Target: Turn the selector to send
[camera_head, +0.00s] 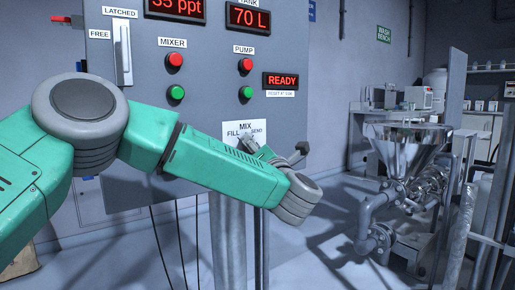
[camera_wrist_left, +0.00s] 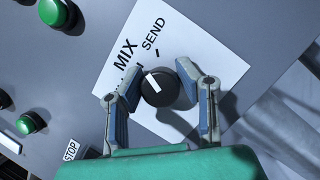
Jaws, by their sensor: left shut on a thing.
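The selector (camera_wrist_left: 163,91) is a round black knob with a white pointer line, seen in the left wrist view on a white label plate (camera_wrist_left: 205,45). The pointer is aimed up and left, toward the word MIX; SEND is printed to the right of MIX. My left gripper (camera_wrist_left: 158,82) is shut on the knob, with one finger on each side. My right gripper is in neither view.
The grey control panel (camera_head: 213,75) carries red and green mixer and pump buttons, a READY display (camera_head: 282,81) and a latch slider (camera_head: 123,55). A steel hopper (camera_head: 405,145) with pipes stands to the right. Open floor lies between panel and hopper.

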